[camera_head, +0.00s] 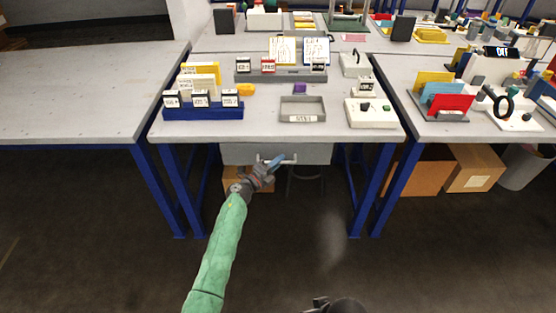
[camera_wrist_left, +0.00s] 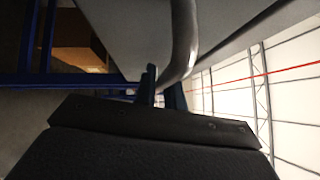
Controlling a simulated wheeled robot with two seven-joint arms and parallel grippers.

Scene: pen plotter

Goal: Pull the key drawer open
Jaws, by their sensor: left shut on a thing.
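The key drawer (camera_head: 235,154) is a grey drawer under the front edge of the middle table. Its inside does not show in the head view. Its pale bar handle (camera_head: 290,158) is on the drawer front. My left gripper (camera_head: 275,162) is shut on this handle from the front. In the left wrist view, the curved metal handle (camera_wrist_left: 183,45) runs down between the dark fingers (camera_wrist_left: 160,88), with the drawer front (camera_wrist_left: 125,35) behind it. A dark part at the bottom of the head view may be my right gripper (camera_head: 320,303); its jaws are not clear.
The middle table (camera_head: 270,132) carries a blue card rack (camera_head: 200,112), a grey tray (camera_head: 302,118) and a white box with buttons (camera_head: 372,120). Blue table legs (camera_head: 372,190) stand on either side of the drawer. Cardboard boxes (camera_head: 472,168) sit at the right. The floor in front is clear.

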